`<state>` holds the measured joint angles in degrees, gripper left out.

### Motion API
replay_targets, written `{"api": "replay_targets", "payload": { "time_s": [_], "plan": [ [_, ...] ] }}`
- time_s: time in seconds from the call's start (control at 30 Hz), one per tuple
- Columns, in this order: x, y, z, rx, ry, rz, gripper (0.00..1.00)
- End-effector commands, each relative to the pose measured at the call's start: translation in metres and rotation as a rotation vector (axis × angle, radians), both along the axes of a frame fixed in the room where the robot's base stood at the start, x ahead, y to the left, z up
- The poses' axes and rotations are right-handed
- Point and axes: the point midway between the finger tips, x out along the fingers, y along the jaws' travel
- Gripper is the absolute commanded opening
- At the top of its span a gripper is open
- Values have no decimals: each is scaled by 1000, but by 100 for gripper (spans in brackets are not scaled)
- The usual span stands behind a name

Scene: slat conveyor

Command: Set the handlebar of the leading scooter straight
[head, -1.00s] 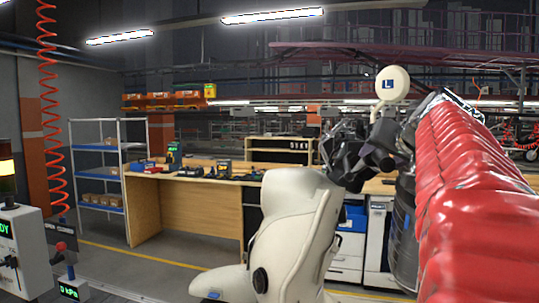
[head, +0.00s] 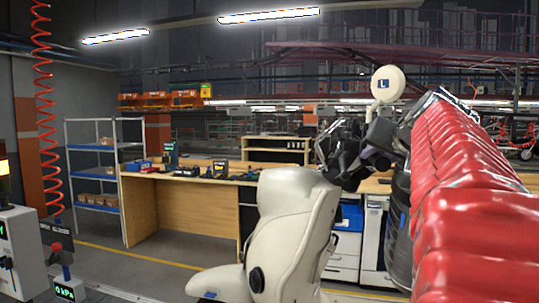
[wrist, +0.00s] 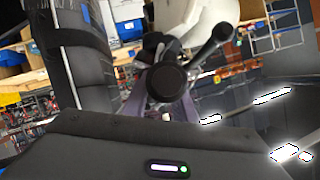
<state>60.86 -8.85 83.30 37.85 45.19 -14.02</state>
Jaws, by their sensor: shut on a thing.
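The cream scooter (head: 282,225) stands in the lower middle of the head view, its body in front of the workbench. Above it, a round cream mirror (head: 388,84) marked L shows on a short stem. My gripper (head: 348,158) is dark and sits at the handlebar, below and left of the mirror. In the wrist view, the black handlebar grip (wrist: 167,84) shows end-on between the fingers, and my gripper is shut on it. A black lever (wrist: 217,42) sticks out to the upper right of the grip. The rest of the handlebar is mostly hidden.
A long wooden workbench (head: 180,210) with tools stands behind the scooter. A blue-shelved rack (head: 92,175) is at the left. A grey control box (head: 20,250) and a small green display (head: 65,291) are at the lower left. The aisle floor between is open.

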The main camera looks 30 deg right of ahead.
Motion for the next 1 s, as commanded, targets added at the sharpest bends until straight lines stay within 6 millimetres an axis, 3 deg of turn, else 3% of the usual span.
{"api": "replay_targets", "payload": {
  "time_s": [0.6,0.63,0.9,1.0],
  "plan": [
    [18,16,10,38,33,-73,1],
    [17,16,9,38,34,-76,26],
    [16,14,9,37,33,-79,45],
    [16,14,10,37,33,-79,46]
  ]
}}
